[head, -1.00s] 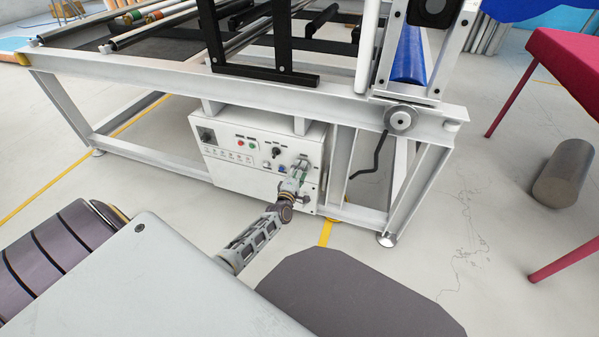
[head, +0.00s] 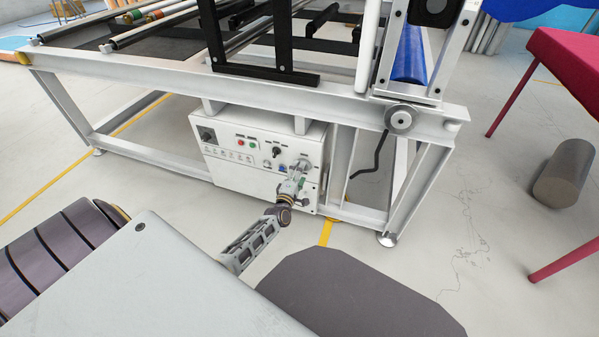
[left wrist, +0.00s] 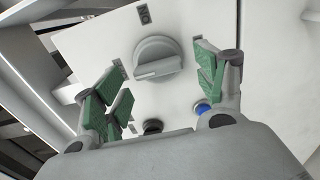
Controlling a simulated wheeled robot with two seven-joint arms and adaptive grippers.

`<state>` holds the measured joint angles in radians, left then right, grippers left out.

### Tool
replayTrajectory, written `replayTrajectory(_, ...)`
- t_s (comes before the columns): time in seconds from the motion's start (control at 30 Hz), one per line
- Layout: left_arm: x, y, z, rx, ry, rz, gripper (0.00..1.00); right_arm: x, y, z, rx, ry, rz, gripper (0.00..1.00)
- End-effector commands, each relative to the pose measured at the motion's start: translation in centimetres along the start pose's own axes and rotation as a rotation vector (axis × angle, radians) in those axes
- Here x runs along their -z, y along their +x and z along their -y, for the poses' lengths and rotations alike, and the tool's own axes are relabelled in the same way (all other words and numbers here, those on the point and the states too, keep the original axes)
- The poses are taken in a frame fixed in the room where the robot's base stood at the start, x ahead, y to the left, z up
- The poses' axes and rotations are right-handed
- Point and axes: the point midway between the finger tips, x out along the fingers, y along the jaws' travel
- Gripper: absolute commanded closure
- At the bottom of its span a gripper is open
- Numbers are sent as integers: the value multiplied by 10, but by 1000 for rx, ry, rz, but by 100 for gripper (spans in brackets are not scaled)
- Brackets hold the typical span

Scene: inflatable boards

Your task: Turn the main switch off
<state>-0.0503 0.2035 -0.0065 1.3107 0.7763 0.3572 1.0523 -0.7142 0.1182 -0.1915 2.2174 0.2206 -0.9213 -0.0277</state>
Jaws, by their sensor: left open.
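The white control box (head: 232,168) sits under the machine frame in the head view. The left wrist view shows a large round grey rotary switch (left wrist: 157,58) with a raised bar handle on the box's white face. The bar lies nearly level, tilted slightly. My left gripper (left wrist: 160,88) is open, its green-padded fingers to the left and right of the switch. The switch is ahead, between them in the picture; I cannot tell whether they touch it. In the head view my left gripper (head: 299,174) is at the box's right part. My right gripper is not in view.
The box also carries a black switch (head: 207,134) and small coloured buttons; a blue button (left wrist: 202,108) shows near the right finger. A white frame beam (head: 260,88) runs above the box. A black crank handle (head: 376,155) hangs to the right.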

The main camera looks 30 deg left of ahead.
Motion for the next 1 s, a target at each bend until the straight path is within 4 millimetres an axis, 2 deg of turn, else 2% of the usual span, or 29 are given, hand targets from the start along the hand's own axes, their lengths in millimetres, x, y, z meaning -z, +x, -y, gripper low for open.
replayTrajectory(1.0,0,-90,1,2,0,0,29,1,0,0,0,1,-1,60)
